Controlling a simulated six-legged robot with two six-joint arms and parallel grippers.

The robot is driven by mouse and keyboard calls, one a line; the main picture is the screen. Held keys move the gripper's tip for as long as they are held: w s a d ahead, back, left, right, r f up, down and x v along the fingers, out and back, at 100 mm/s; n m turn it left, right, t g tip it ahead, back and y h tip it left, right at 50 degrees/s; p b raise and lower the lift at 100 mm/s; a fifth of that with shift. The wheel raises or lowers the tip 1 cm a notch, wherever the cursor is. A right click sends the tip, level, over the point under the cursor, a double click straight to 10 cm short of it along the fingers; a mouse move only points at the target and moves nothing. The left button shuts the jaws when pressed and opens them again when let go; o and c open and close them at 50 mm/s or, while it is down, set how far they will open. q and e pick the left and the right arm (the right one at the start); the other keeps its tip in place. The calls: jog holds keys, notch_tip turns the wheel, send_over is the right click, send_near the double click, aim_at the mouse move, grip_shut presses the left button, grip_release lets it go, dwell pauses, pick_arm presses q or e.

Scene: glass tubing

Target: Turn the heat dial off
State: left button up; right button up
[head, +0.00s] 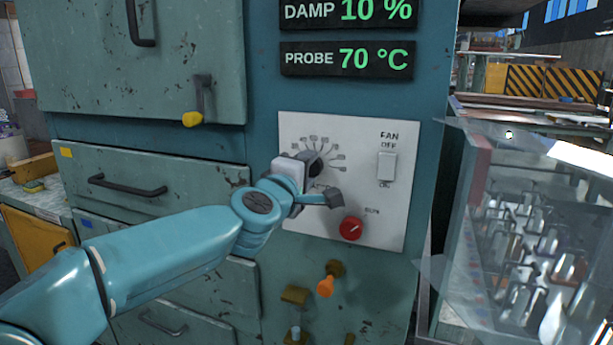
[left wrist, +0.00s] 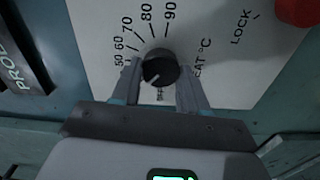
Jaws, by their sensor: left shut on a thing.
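The heat dial is a round black knob (left wrist: 160,66) on a pale panel (left wrist: 210,25), with numbers from 50 to 90 around it and a "HEAT °C" label partly hidden by a finger. A light pointer line on its face points to the lower left in the left wrist view, away from the numbers. My left gripper (left wrist: 158,76) is shut on the dial, one finger on each side. In the head view the dial (head: 314,164) is partly covered by my left gripper (head: 325,180). My right gripper is not in view.
On the panel (head: 350,135) are a fan switch (head: 387,166) and a red knob (head: 351,228). An orange-handled valve (head: 326,285) is below. Displays above read DAMP 10 % (head: 348,12) and PROBE 70 °C (head: 347,59). A glass-sided case (head: 455,215) stands at the right.

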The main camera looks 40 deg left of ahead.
pick_arm(q)
jog(key=shift+f+n+b, duration=0.15)
jog(key=shift+n+b, duration=1.1)
jog(key=shift+n, duration=3.05)
jog(key=o, duration=1.1)
jog(key=shift+c, duration=0.2)
